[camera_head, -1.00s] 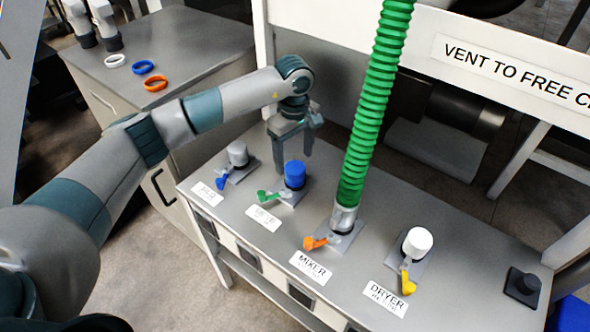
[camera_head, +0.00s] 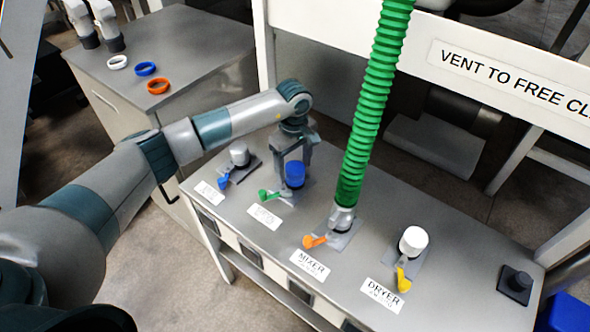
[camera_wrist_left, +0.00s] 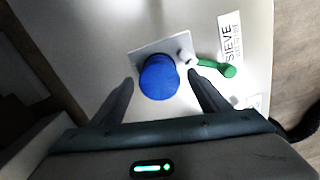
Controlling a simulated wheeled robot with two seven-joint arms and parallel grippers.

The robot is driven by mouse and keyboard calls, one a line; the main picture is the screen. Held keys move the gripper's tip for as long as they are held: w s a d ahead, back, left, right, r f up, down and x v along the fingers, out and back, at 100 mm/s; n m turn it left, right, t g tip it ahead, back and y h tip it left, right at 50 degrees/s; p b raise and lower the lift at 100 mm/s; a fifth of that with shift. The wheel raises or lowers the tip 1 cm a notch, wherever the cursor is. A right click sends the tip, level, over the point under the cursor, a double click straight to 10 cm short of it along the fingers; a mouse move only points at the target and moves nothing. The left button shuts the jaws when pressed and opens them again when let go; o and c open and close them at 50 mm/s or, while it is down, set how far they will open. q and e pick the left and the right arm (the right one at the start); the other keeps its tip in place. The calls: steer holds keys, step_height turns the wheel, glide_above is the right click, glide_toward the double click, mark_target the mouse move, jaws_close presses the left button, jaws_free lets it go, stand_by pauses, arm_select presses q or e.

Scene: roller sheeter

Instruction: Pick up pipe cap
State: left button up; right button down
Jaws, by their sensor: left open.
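A blue pipe cap (camera_head: 295,175) sits on the port of the SIEVE station, beside a green lever (camera_head: 265,194). In the left wrist view the blue cap (camera_wrist_left: 159,77) lies between the two fingertips, with a visible gap on each side. My left gripper (camera_head: 293,164) is open, pointing down over the cap, and holds nothing. A white cap (camera_head: 414,239) is on the DRYER port, by a yellow lever. My right gripper is out of view.
A green corrugated hose (camera_head: 365,130) rises from the MIXER port, right of my left gripper. A dark square fitting (camera_head: 517,284) is at the bench's right end. A side cabinet (camera_head: 195,40) carries white, blue and orange rings.

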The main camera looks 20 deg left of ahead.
mark_target(294, 165)
arm_select(q)
steer(key=shift+c, duration=0.2)
steer(key=c, duration=1.1)
steer(key=shift+r, duration=0.15)
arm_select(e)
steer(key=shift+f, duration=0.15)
